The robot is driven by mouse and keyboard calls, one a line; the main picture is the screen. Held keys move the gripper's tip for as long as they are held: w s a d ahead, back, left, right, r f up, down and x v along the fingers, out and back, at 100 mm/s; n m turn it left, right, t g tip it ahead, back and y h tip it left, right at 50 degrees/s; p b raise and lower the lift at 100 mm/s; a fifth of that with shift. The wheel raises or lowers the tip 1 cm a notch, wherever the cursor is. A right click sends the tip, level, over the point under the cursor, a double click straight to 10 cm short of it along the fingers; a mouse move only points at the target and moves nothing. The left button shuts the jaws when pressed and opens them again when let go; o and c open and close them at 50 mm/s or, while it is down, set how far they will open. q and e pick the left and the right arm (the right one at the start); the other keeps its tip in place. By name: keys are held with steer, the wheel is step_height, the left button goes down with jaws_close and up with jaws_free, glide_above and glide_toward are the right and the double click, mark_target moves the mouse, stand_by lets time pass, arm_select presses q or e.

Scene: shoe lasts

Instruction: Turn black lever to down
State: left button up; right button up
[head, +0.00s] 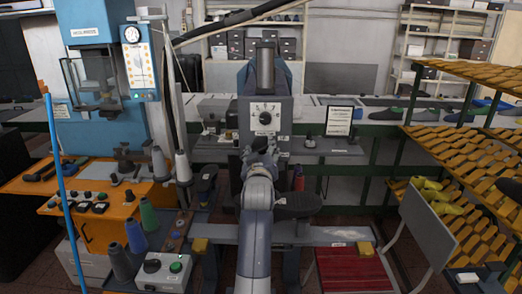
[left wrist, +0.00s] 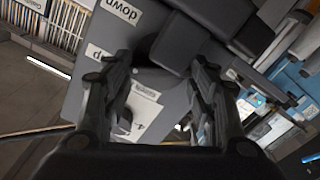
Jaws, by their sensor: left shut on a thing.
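A "down" label (left wrist: 122,12) shows above the fingers. The lever's exact angle is hidden by the fingers. My right gripper is not in view.
A blue machine (head: 95,70) and an orange table (head: 90,200) with spools stand on the left. A rack of orange shelves (head: 470,150) is on the right. A red-topped stool (head: 350,270) is at the lower right. A bench runs behind the machine.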

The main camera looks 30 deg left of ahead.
arm_select(q)
steer(key=m, duration=0.2)
steer(key=shift+w+r+m+p, duration=0.1)
steer(key=shift+r+m+p, duration=0.2)
steer(key=shift+r+p, duration=0.05)
steer(key=m+p, duration=0.1)
steer(key=m, duration=0.2)
steer(key=shift+d+m, duration=0.1)
steer(key=shift+m, duration=0.3)
steer(key=m+p, duration=0.1)
steer(key=m, duration=0.2)
steer(key=shift+w, duration=0.1)
steer(key=shift+d+m+p, duration=0.1)
steer(key=shift+m+p, duration=0.3)
steer(key=shift+m, duration=1.1)
